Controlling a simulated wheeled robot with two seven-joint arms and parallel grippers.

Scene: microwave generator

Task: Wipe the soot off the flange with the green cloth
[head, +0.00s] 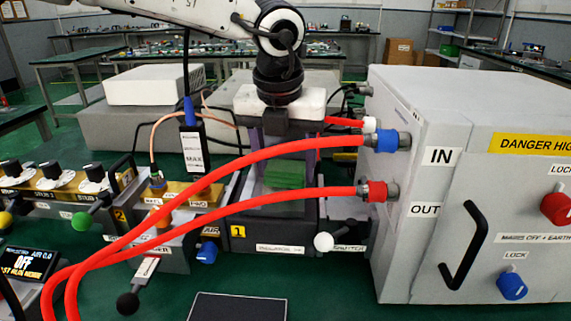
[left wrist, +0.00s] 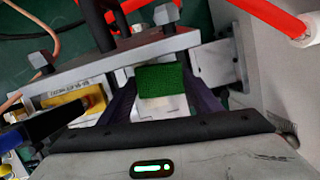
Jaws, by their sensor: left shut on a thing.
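The green cloth (head: 285,175) is a small green block-like pad held between the two dark fingers of my left gripper (head: 284,182). It also shows in the left wrist view (left wrist: 161,80), between the fingertips. The gripper points down over the dark unit marked 1 (head: 290,234), behind the red hoses. In the left wrist view a grey metal plate (left wrist: 85,84) lies close beside the cloth; it may be the flange. I cannot tell whether the cloth touches it. No soot can be made out. My right gripper is not in view.
Two red hoses (head: 215,180) arch in front of the gripper to the IN and OUT ports of the large grey cabinet (head: 420,260) at right. A black box labelled MAX (head: 192,150) and cables stand left of the gripper. A dark panel (head: 238,307) lies in front.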

